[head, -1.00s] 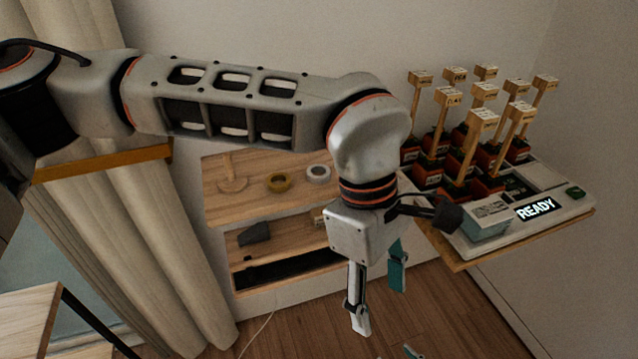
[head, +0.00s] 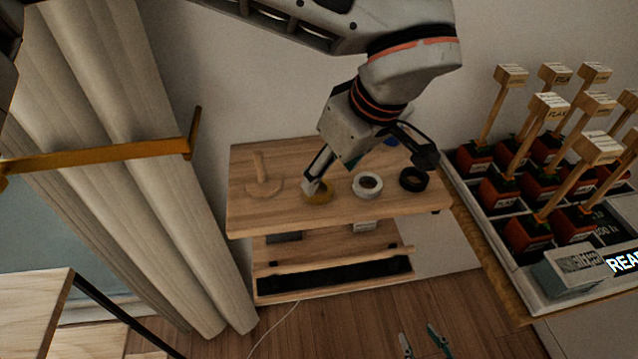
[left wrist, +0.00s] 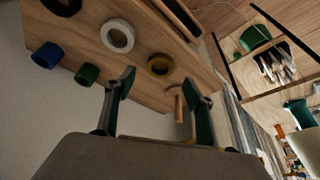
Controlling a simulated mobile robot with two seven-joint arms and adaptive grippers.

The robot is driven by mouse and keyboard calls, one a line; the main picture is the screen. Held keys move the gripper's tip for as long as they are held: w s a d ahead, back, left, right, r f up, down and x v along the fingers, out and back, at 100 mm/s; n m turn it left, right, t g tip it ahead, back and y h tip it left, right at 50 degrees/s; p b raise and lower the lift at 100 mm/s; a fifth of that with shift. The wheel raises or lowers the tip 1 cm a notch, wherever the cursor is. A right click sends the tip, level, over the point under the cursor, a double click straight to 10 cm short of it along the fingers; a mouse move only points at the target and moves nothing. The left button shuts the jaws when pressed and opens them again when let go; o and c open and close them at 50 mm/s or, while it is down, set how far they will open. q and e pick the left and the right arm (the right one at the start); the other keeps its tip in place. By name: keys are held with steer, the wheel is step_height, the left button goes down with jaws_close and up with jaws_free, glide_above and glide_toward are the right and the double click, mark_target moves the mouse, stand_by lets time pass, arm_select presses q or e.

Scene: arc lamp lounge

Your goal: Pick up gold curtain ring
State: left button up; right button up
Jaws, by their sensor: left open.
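The gold curtain ring (head: 321,198) lies on the top board of a small wooden shelf, between a wooden peg stand and a white ring. My left gripper (head: 314,187) is over it in the head view, one fingertip covering part of the ring. In the left wrist view the gold ring (left wrist: 160,64) shows whole, beyond the spread, empty fingers of my left gripper (left wrist: 158,90) and roughly between them. I cannot tell whether a finger touches it. My right gripper (head: 424,343) shows only its grey and teal fingertips at the bottom edge, apart and empty.
On the shelf top (head: 290,217) stand the wooden peg stand (head: 262,186), white ring (head: 367,186) and black ring (head: 413,180) close by. Blue (left wrist: 47,55) and green (left wrist: 87,74) rings show too. A tray of labelled pots (head: 530,230) is at right, a curtain (head: 130,160) at left.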

mark_target(318, 194)
arm_select(q)
steer(key=x, duration=0.6)
steer(key=shift+f, duration=0.1)
steer(key=c, duration=0.9)
